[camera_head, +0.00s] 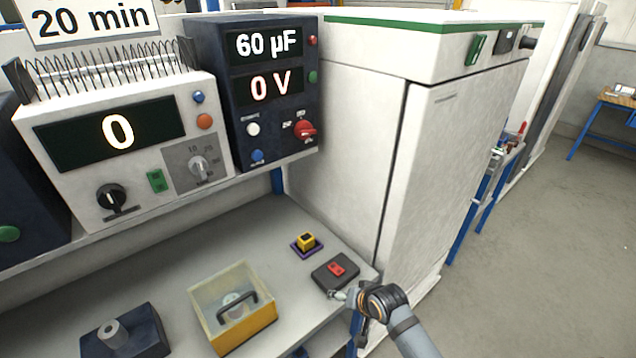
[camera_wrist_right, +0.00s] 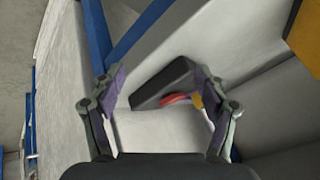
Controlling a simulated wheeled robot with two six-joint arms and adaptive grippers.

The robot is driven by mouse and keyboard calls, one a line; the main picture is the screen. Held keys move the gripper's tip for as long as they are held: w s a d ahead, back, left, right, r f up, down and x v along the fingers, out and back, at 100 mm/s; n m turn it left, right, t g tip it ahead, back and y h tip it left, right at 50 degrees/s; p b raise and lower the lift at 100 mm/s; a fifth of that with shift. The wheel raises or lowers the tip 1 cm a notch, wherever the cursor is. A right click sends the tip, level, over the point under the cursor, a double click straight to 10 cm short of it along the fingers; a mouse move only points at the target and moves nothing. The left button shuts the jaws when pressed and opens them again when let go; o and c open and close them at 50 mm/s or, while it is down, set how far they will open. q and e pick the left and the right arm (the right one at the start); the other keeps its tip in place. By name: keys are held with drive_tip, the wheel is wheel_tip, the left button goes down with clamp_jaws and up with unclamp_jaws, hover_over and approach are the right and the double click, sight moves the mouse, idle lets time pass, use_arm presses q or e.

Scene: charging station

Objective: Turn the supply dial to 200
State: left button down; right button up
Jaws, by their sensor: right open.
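The dark supply-like unit (camera_head: 268,100) on the upper shelf reads "60 µF" and "0 V" and has a red knob (camera_head: 305,130). To its left, a white unit (camera_head: 75,160) reads "0" and has a black dial (camera_head: 111,198) and a grey dial (camera_head: 199,168) with a small number scale. I cannot tell which is the supply dial. My right gripper (camera_head: 345,297) is low at the bench's right front, beside a black box with a red switch (camera_head: 335,270), far from the dials. In the wrist view the right gripper (camera_wrist_right: 162,88) is open, with the black box (camera_wrist_right: 165,82) beyond its fingers.
On the bench are a yellow box with a clear lid (camera_head: 235,305), a dark block with a grey post (camera_head: 125,332) and a small yellow block (camera_head: 306,241). A tall white cabinet (camera_head: 450,170) stands to the right. A "20 min" sign (camera_head: 90,20) is at top left.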

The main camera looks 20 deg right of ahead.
drive_tip(key=w+r+m+t, duration=0.1)
drive_tip(key=w+r, duration=0.1)
drive_tip(key=w+r+m, duration=0.1)
drive_tip(key=w+r, duration=0.2)
drive_tip(key=w+r+m+t+y, duration=0.1)
drive_tip(key=w+r+m, duration=0.1)
drive_tip(key=w, duration=0.1)
drive_tip(key=shift+r+t, duration=0.2)
drive_tip(key=shift+t, duration=0.1)
drive_tip(key=w+r+m+t+y, duration=0.25)
drive_tip(key=w+r+m, duration=0.45)
drive_tip(key=r, duration=0.5)
drive_tip(key=m+t+y, duration=0.1)
drive_tip(key=m+t, duration=0.4)
drive_tip(key=m, duration=0.2)
approach(309, 133)
drive_tip(key=w, duration=0.1)
drive_tip(key=p+x, duration=0.1)
drive_tip(key=x, duration=0.8)
drive_tip(key=shift+w+a+p, duration=0.2)
drive_tip(key=shift+w+p, duration=0.15)
drive_tip(key=c, duration=1.1)
